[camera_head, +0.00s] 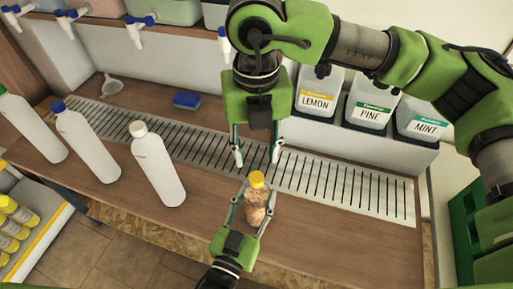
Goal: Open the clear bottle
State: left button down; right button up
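The clear bottle (257,207) stands upright near the counter's front edge, with brownish contents and a yellow cap (257,179). My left gripper (256,198) comes in from the bottom, its two fingers on either side of the bottle's body, and looks closed on it. I cannot tell whether the bottle rests on the counter or is slightly lifted. My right gripper (257,160) points down just above and behind the cap in the picture. Its fingers are spread wide and hold nothing. The cap is on the bottle.
White bottles with green, blue and white caps (158,165) stand at the left of the wooden counter (330,235). A metal drain grate (340,187) runs behind. A blue sponge (187,100) and funnel (112,86) lie further back. LEMON, PINE and MINT drums (370,103) stand at back right.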

aim_at(256, 177)
jog(key=m, duration=0.7)
jog(key=shift+m, duration=0.3)
jog(key=m, duration=0.6)
jog(key=shift+m, duration=0.3)
jog(key=shift+f, duration=4)
